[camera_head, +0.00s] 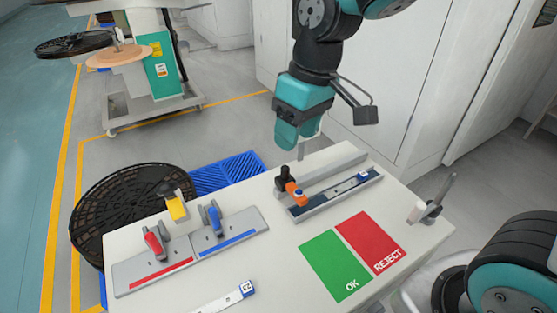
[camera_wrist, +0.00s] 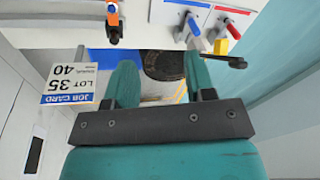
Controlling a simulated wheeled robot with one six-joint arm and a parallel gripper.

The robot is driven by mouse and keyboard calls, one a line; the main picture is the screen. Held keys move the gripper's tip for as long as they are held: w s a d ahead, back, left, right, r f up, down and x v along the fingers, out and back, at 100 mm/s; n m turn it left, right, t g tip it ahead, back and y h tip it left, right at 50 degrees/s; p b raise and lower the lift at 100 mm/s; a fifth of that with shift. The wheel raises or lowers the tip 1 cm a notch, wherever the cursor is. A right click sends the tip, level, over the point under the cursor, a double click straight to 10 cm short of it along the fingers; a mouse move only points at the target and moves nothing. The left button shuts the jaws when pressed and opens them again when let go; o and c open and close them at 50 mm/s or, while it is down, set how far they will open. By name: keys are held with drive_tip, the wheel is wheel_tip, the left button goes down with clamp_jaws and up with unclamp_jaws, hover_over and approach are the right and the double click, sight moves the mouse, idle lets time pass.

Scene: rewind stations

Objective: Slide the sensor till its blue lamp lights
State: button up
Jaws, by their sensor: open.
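The sensor (camera_head: 294,191) looks like an orange block with a black knob. It sits at the left end of a grey slide rail (camera_head: 335,197) on the white table, and it also shows at the top left of the wrist view (camera_wrist: 113,18). A small blue mark lies on the rail towards its right end. I cannot make out a lit lamp. My gripper (camera_head: 301,150) hangs behind the rail, just above and right of the sensor, apart from it. In the wrist view its two fingers (camera_wrist: 160,82) are spread with nothing between them.
Red (camera_head: 155,243) and blue (camera_head: 213,219) toggle clamps stand on a plate at the table's left. Green OK (camera_head: 336,265) and red REJECT (camera_head: 371,241) patches lie in front of the rail. A job card (camera_wrist: 70,85) shows in the wrist view. A black reel (camera_head: 125,205) is beside the table.

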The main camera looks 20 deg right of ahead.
drive_tip(key=h+p, duration=0.2)
drive_tip(key=p, duration=0.1)
hover_over(285, 167)
wheel_tip(285, 167, down, 5)
drive_tip(key=shift+m, duration=0.3)
wheel_tip(285, 167, down, 17)
drive_tip(key=p, duration=0.2)
drive_tip(key=shift+f+p, duration=0.1)
drive_tip(key=shift+p, duration=0.2)
clamp_jaws()
